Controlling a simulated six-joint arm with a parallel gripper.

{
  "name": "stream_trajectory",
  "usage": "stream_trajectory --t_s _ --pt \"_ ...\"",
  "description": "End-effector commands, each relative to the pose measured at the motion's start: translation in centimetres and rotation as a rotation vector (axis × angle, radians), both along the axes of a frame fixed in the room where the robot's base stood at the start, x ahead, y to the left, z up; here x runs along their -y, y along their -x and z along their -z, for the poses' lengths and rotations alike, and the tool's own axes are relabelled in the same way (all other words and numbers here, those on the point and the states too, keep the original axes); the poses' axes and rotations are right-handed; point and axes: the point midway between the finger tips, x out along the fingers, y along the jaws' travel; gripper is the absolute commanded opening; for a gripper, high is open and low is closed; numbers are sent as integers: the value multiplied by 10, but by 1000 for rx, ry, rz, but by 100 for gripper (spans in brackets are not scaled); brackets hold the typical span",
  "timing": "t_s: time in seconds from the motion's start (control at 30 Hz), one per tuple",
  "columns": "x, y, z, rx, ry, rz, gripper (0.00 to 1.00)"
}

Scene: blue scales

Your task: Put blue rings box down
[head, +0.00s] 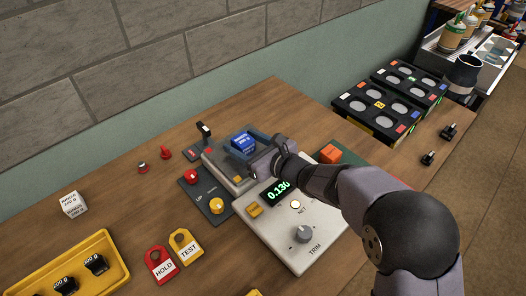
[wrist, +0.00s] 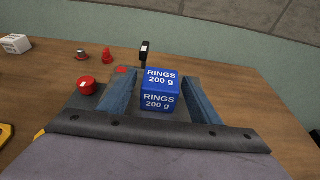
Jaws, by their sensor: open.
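The blue rings box (head: 243,141), marked "RINGS 200 g", is at the scale's weighing plate (head: 222,160), upright as far as I can see. In the wrist view the blue box (wrist: 160,92) is between the two fingers of my gripper (wrist: 158,78). The fingers are apart, with a gap on each side of the box. In the head view my gripper (head: 258,158) reaches over the plate from the right and partly hides it. The contact under the box is hidden. The scale's display (head: 279,190) shows about 0.130, its last digit unclear.
A white box (head: 73,204) stands at left, near a yellow tray (head: 107,245) of black weights. HOLD (head: 160,262) and TEST (head: 186,244) tags lie in front. A dark panel (head: 205,196) with knobs is left of the scale. Black cases (head: 378,118) stand at the back right.

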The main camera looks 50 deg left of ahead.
Motion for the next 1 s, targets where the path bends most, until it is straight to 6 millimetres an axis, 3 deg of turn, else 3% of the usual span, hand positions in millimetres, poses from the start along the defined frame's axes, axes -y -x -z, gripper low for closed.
stream_trajectory --t_s 0.6,0.8,1.0 --pt "90 -1 -27 1 -2 3 58" --pt "107 -1 -32 1 0 2 58" --pt "111 0 -33 -1 1 1 58"
